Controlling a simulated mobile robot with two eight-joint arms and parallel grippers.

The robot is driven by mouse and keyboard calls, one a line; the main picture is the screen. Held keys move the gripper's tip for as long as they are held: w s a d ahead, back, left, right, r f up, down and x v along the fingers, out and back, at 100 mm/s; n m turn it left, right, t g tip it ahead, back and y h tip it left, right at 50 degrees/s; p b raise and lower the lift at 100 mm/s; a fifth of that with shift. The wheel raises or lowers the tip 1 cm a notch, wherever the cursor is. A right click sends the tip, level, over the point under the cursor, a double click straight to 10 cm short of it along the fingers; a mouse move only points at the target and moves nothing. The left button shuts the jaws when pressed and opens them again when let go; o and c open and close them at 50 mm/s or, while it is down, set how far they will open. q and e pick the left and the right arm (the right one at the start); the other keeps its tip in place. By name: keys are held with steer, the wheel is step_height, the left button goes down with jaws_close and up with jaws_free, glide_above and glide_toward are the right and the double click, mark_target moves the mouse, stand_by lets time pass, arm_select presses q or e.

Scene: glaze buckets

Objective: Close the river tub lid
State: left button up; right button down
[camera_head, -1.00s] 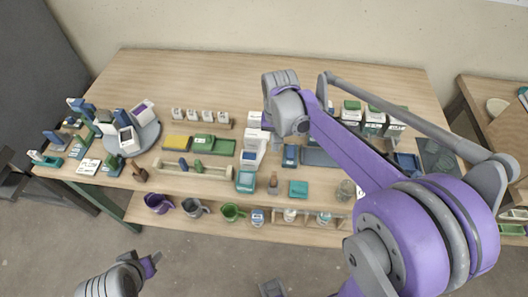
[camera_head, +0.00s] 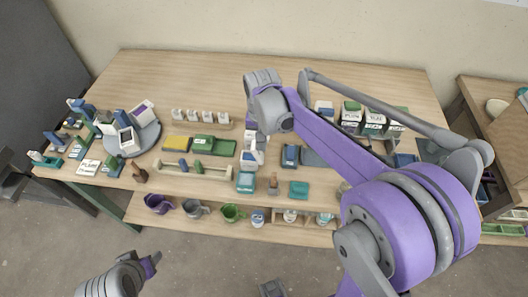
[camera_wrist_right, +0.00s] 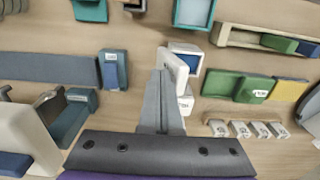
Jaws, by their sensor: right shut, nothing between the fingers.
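A small white tub (camera_head: 249,158) with a blue inside stands near the middle of the table. In the right wrist view its blue opening (camera_wrist_right: 190,62) shows, with a white lid panel (camera_wrist_right: 174,68) standing tilted up beside it. I cannot read a name on it, so I cannot tell for sure that it is the river tub. My right gripper (camera_wrist_right: 162,92) is shut and empty, its tips close to the raised panel; I cannot tell if they touch. In the head view its wrist hides part of the tub. My left gripper (camera_head: 150,265) hangs low in front of the table, its fingers unclear.
A green case (camera_head: 212,144) and a row of small white labelled blocks (camera_head: 201,117) lie left of the tub. A teal box (camera_head: 246,182) is in front. Several green-topped tubs (camera_head: 374,121) stand at right. The back left of the table is clear.

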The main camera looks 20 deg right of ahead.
mark_target(256, 146)
steer(key=shift+w+a, duration=0.4)
steer(key=shift+a, duration=0.2)
steer(key=shift+w+a, duration=0.35)
steer(key=shift+a, duration=0.25)
arm_select(q)
steer(key=shift+r, duration=0.1)
arm_select(e)
steer(key=shift+r, duration=0.1)
steer(key=shift+s+d+r+p, duration=0.15)
steer(key=shift+r+p, duration=0.5)
steer(key=shift+r, duration=0.5)
steer(key=shift+d+r+p, duration=0.2)
steer(key=shift+r+p, duration=0.45)
steer(key=shift+r, duration=0.55)
steer(key=shift+s+d+r+p, duration=0.15)
steer(key=shift+r+p, duration=0.5)
steer(key=shift+r, duration=0.5)
arm_select(q)
steer(key=r, duration=0.1)
steer(key=w+r, duration=0.1)
steer(key=r, duration=0.1)
steer(key=w+r, duration=0.1)
steer(key=r, duration=0.1)
steer(key=shift+s, duration=0.1)
arm_select(e)
steer(key=shift+f, duration=0.1)
